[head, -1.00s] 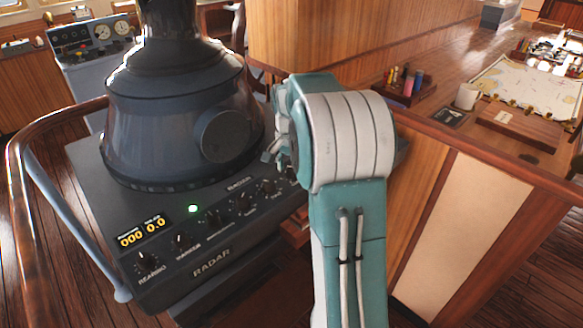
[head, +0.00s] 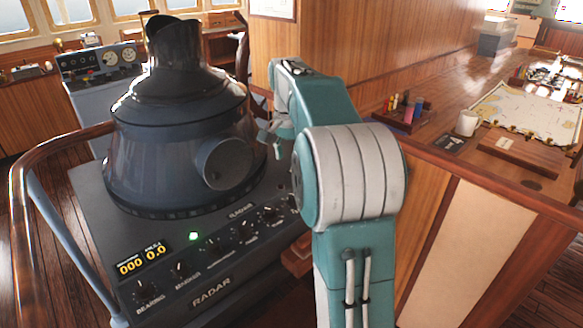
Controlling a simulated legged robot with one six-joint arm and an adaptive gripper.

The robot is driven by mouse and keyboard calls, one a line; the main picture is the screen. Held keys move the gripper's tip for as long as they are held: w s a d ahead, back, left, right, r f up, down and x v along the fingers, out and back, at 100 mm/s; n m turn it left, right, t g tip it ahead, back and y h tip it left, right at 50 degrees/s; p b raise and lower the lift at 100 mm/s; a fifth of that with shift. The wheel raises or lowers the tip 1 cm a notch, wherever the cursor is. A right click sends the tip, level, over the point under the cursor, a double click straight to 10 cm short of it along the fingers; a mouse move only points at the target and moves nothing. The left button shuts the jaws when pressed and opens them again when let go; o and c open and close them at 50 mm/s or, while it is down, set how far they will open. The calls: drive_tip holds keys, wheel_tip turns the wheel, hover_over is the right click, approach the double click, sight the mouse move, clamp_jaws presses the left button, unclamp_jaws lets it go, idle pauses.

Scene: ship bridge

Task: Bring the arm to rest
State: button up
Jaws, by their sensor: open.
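My arm, teal with a white ribbed joint, rises from the bottom of the head view and bends at an elbow. Its forearm reaches up and away, and the wrist folds down toward the radar console. My gripper (head: 276,140) is small in the picture, just right of the radar's dark hood (head: 180,120) and above the right part of the knob panel. Its jaws are open, with nothing seen between them. Part of the gripper is hidden behind the forearm and elbow.
The radar console (head: 215,292) has a row of knobs, a lit green button (head: 194,237) and a yellow display. A curved wooden rail (head: 50,150) runs at left. A chart table (head: 470,155) with a mug (head: 467,123) and pen holder (head: 403,112) stands at right.

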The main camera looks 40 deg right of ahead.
idle(0.5)
drive_tip(key=s+a+r+n+t, duration=0.35)
drive_tip(key=s+a+n, duration=0.25)
drive_tip(key=s+a, duration=0.5)
drive_tip(key=s+a+f+n+t, duration=0.1)
drive_tip(key=s+a+f+n, duration=0.2)
drive_tip(key=s+a, duration=0.3)
drive_tip(key=s+a+f+n+t, duration=0.1)
drive_tip(key=s+a+f+n, duration=0.2)
drive_tip(key=s+a, duration=0.2)
drive_tip(key=shift+s+a+f+n+t, duration=0.3)
drive_tip(key=shift+s+a+n+t, duration=0.1)
drive_tip(key=shift+s, duration=0.45)
